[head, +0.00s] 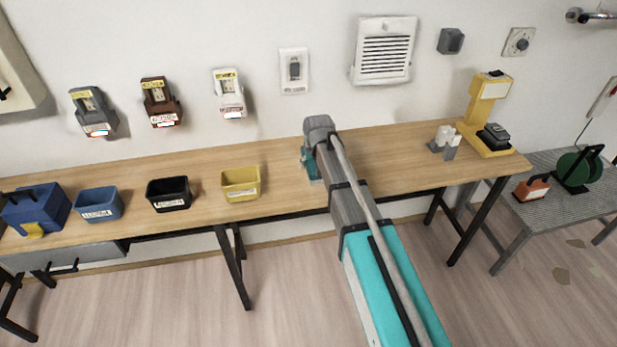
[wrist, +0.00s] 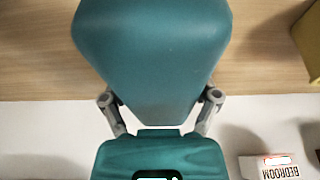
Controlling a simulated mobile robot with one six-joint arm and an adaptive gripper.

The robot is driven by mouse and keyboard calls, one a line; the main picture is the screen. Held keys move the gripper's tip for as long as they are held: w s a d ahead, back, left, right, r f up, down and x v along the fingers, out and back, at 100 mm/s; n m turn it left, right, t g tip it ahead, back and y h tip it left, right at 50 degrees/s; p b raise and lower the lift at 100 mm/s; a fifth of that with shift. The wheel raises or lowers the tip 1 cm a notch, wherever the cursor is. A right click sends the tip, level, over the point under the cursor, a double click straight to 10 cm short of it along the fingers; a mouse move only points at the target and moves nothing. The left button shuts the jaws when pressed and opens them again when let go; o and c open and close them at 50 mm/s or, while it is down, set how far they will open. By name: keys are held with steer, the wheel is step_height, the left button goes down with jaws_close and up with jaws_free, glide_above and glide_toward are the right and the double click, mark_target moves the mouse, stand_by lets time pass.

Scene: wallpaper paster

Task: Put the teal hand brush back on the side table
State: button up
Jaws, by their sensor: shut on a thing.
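My gripper (wrist: 160,112) is shut on the teal hand brush (wrist: 155,50), whose smooth, broad teal body fills the upper middle of the wrist view between the two grey fingers. In the head view only a small teal part (head: 309,165) shows below the end of my arm, over the long wooden table (head: 400,158); my arm hides the rest. I cannot tell how high the brush is above the table. A grey ribbed side table (head: 560,208) stands at the far right, apart from my gripper.
On the side table are an orange-brown block (head: 532,188) and a green reel (head: 577,168). The side table's front is bare.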

steer(key=shift+w+a+f+b, duration=0.25)
steer(key=shift+w+f+b, duration=0.15)
steer(key=shift+f, duration=0.1)
steer(key=shift+w+a+f+b, duration=0.25)
steer(key=shift+w+f, duration=0.1)
steer(key=shift+f, duration=0.15)
steer(key=shift+w+a+f+b, duration=0.15)
steer(key=shift+w+f+b, duration=0.2)
steer(key=shift+f+b, duration=1.45)
steer(key=shift+f+b, duration=0.3)
steer(key=o, duration=1)
steer(key=shift+r, duration=0.2)
steer(key=p, duration=1.3)
glide_toward(313, 161)
steer(key=x, duration=0.2)
steer(key=w+x, duration=0.1)
steer(key=x, duration=0.2)
steer(key=shift+w+a+f, duration=0.15)
steer(key=shift+w+a, duration=0.05)
steer(key=shift+a, duration=0.05)
